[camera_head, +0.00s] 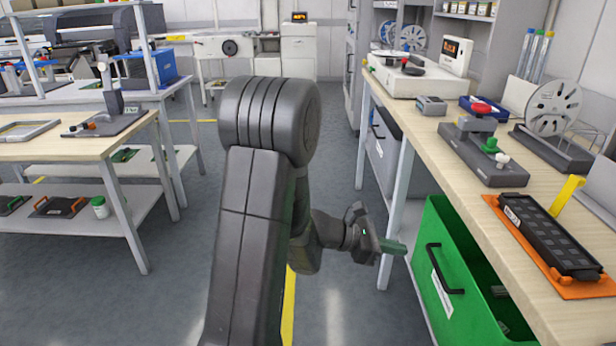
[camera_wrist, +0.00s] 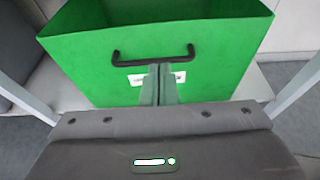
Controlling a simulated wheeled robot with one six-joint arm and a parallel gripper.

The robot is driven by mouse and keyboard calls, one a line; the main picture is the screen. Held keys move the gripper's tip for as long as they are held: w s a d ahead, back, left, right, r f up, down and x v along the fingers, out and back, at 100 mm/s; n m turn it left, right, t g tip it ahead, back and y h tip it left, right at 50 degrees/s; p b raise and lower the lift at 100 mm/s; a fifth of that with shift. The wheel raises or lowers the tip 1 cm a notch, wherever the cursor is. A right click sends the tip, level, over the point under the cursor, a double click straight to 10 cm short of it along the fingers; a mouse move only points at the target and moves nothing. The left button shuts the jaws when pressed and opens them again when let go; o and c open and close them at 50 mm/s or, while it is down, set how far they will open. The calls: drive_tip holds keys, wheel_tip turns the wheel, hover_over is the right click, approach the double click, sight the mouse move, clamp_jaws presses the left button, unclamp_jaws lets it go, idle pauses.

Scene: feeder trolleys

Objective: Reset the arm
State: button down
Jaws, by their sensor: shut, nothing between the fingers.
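My gripper (camera_head: 397,247) is at the end of my grey arm, low beside the right workbench and pointing right toward a green bin (camera_head: 426,262). In the wrist view my gripper (camera_wrist: 160,70) has its two fingers together with nothing between them. The green bin (camera_wrist: 80,68) fills the upper part of that view, with its black handle and white label behind the fingertips. I cannot tell whether the fingertips touch the bin.
The right workbench (camera_head: 455,160) carries a dark fixture (camera_head: 483,150), an orange-based tray (camera_head: 560,280) and a reel (camera_head: 553,107). A left table (camera_head: 85,148) has a lower shelf. Floor between them is open, with a yellow line (camera_head: 289,305).

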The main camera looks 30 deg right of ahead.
drive_tip(key=shift+d, duration=0.1)
drive_tip(key=b, duration=0.2)
approach(459, 259)
drive_tip(key=x, duration=0.5)
drive_tip(key=shift+s+f, duration=0.1)
drive_tip(key=shift+f, duration=0.15)
drive_tip(key=shift+s+d, duration=0.2)
drive_tip(key=shift+d, duration=0.45)
